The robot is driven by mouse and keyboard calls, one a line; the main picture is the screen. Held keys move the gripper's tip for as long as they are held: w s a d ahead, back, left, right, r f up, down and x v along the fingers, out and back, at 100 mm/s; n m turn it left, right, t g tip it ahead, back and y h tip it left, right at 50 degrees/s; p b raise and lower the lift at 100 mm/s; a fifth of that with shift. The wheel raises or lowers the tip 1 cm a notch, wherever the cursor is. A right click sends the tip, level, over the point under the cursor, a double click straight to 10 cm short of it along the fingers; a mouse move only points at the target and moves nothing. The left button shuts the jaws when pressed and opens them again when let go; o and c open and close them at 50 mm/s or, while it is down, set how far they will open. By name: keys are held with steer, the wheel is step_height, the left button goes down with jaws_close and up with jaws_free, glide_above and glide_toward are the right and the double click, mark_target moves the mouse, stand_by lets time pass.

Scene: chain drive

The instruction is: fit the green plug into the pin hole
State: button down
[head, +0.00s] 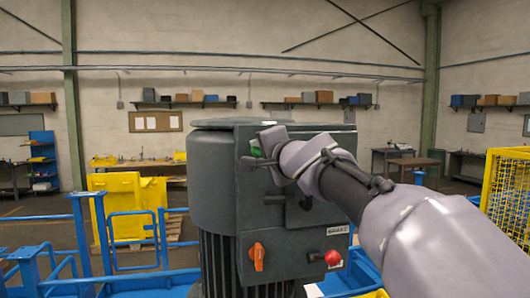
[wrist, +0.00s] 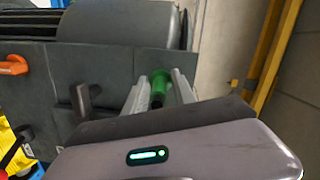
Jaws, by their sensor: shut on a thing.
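The green plug (head: 256,152) shows as a small bit of green at my gripper, in front of the upper left of a dark grey machine panel (head: 290,232). In the wrist view the plug (wrist: 160,84) is a green cylinder with a dark part toward my gripper. My gripper (wrist: 159,90) is shut on it, one grey finger on each side. My gripper (head: 258,160) also shows in the head view, close to the panel. I cannot tell whether the plug touches the panel. The pin hole is not visible; my gripper and the plug may hide it.
The panel bears an orange handle (head: 258,256), a red knob (head: 332,258) and a dark lever (wrist: 85,100) left of my gripper. Blue rails (head: 136,240) and a yellow block (head: 126,205) stand left of the machine. A yellow mesh cage (head: 506,195) stands at the right.

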steer(key=shift+p+x, duration=0.4)
steer(key=shift+x, duration=0.75)
steer(key=c, duration=0.9)
jaws_free()
steer(key=shift+w+d, duration=0.1)
steer(key=shift+d, duration=0.05)
steer(key=shift+c, duration=0.2)
steer(key=shift+r, duration=0.1)
